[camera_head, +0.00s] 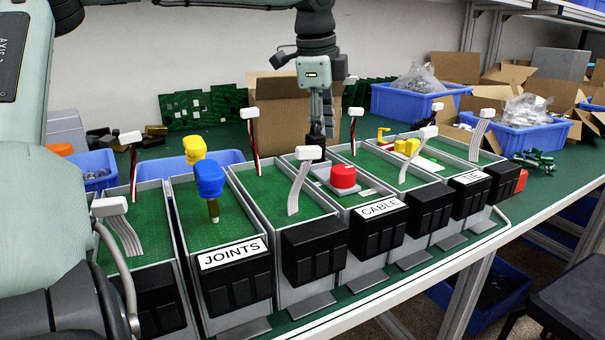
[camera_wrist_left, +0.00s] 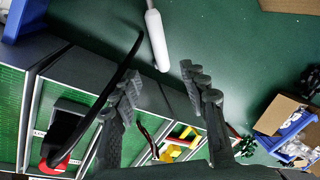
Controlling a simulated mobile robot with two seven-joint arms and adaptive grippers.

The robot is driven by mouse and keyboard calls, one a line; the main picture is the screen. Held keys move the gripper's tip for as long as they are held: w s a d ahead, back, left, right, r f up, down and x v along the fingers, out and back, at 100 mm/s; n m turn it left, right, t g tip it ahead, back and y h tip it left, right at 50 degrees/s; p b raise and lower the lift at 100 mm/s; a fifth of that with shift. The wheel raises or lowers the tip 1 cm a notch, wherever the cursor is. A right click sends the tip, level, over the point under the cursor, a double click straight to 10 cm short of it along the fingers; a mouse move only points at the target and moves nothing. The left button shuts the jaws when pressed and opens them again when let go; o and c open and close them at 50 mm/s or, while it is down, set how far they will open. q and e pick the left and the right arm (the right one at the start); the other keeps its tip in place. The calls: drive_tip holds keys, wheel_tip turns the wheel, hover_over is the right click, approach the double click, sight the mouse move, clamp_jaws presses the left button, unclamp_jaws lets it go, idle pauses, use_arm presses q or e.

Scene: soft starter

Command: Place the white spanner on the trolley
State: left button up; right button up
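A white rod-like piece (camera_wrist_left: 157,42) lies on the green bench top at the top middle of the left wrist view; it looks like the white spanner's handle, and its far end runs out of the picture. I cannot make out the spanner in the head view. My left gripper (camera_head: 317,135) points down behind the row of grey boxes, its lower part partly hidden by them. In the left wrist view its fingers (camera_wrist_left: 160,72) are apart with nothing between them, and the white piece is just beyond the tips. My right gripper is not in view. I see no clear trolley.
Grey open boxes (camera_head: 233,325) with black fronts, labels and upright cables line the bench front. A cardboard box (camera_head: 276,110) stands behind my left gripper. Blue crates (camera_head: 395,104) are at the back right. A dark flat-topped object (camera_head: 570,300) stands at the lower right.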

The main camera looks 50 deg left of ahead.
use_arm(q)
drive_tip(key=a+f, duration=0.1)
drive_tip(key=f, duration=0.4)
drive_tip(key=w+a+f+p, duration=0.1)
drive_tip(key=f, duration=0.2)
drive_tip(key=shift+a+f, duration=0.35)
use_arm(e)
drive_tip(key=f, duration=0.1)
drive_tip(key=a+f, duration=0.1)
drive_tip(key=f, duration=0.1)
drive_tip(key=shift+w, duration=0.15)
use_arm(q)
clamp_jaws()
